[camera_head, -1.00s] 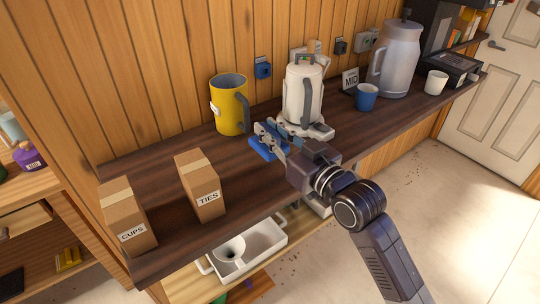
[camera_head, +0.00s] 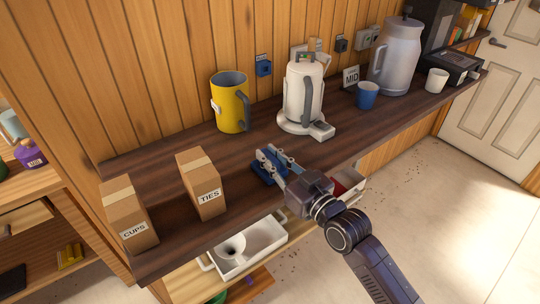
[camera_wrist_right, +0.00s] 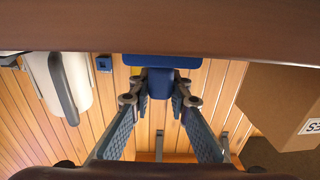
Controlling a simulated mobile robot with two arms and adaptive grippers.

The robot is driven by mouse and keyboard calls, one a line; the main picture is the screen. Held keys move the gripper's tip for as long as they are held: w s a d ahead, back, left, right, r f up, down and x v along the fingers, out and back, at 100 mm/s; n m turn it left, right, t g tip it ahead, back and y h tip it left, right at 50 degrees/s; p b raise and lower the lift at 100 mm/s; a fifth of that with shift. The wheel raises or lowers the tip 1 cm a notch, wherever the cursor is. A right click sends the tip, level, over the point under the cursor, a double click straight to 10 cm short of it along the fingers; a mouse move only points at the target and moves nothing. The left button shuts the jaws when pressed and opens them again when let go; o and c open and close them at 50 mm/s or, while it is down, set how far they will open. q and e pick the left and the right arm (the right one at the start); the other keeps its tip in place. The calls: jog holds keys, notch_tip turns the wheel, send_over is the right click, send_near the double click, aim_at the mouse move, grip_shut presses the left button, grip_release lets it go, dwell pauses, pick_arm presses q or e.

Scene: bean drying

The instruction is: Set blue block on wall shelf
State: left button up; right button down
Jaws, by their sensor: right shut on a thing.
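My right gripper (camera_head: 273,160) is shut on the blue block (camera_head: 267,173). It holds the block at the front part of the long dark wooden shelf (camera_head: 160,168) along the wall, between the TIES box and the white kettle. I cannot tell whether the block touches the shelf top or hangs just above it. In the right wrist view, the blue block (camera_wrist_right: 160,61) sits at the tips of the right gripper's fingers (camera_wrist_right: 160,95), with the shelf's dark surface (camera_wrist_right: 160,30) across the top. My left gripper is not in view.
A TIES box (camera_head: 202,185) and a CUPS box (camera_head: 127,213) stand left. A yellow pitcher (camera_head: 230,103), a white kettle (camera_head: 302,98), a blue cup (camera_head: 367,95) and a grey jug (camera_head: 396,58) stand farther back. A white tray (camera_head: 250,246) lies below the shelf.

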jog(key=c, duration=1.8)
grip_release()
jog(key=shift+r, duration=0.2)
jog(key=shift+s+d+f, duration=0.2)
jog(key=shift+s, duration=0.05)
jog(key=b+v, duration=0.2)
jog(key=v, duration=0.9)
jog(key=shift+s+d+r+b, duration=0.15)
jog(key=shift+s+b, duration=0.05)
jog(key=shift+b, duration=0.15)
